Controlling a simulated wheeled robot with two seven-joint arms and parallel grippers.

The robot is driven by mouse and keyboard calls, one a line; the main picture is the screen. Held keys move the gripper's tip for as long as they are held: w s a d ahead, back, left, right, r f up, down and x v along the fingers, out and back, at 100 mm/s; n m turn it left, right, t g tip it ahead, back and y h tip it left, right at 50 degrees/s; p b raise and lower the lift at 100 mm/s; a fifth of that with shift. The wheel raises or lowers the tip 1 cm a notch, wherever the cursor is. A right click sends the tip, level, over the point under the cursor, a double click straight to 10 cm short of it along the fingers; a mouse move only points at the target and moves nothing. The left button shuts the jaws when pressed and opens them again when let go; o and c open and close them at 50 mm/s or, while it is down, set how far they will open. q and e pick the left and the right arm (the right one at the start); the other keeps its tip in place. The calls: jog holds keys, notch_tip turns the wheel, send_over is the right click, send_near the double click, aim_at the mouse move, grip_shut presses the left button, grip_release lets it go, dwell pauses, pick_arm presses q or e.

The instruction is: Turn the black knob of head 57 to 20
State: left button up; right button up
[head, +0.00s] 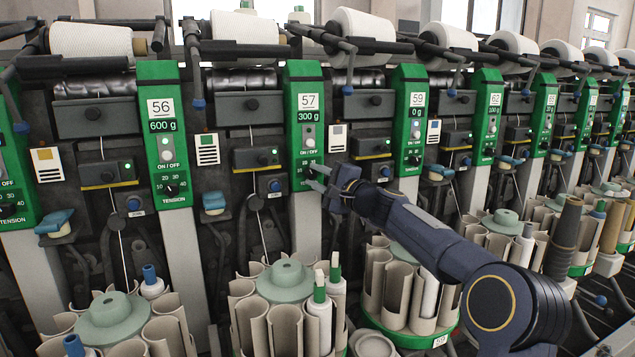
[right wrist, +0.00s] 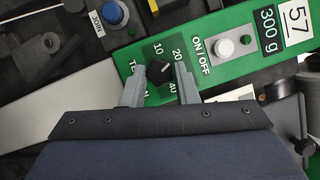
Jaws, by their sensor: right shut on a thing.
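Head 57 is the green panel (head: 308,112) marked 57 and 300 g; in the right wrist view its panel (right wrist: 222,62) appears turned on its side. Its black knob (right wrist: 159,72) sits among the scale numbers, with 10 and 20 readable above it. A small light mark on the knob points up and right, roughly toward the 20; the exact reading is hard to tell. My right gripper (right wrist: 160,70) has one finger on each side of the knob and is shut on it. In the head view my right gripper (head: 314,178) hides most of the knob. My left gripper is not in view.
Panel 56 (head: 162,120) stands to the left and panel 59 (head: 410,110) to the right. The white ON/OFF button (right wrist: 224,48) and a blue button (right wrist: 112,14) are near the gripper. Bobbin holders (head: 285,278) stand below, and yarn cones (head: 360,28) sit above.

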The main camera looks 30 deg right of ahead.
jog(key=shift+f, duration=0.1)
jog(key=o, duration=1)
jog(key=b+v, duration=0.2)
jog(key=v, duration=0.5)
jog(key=shift+s+d, duration=0.15)
jog(key=shift+s, duration=0.25)
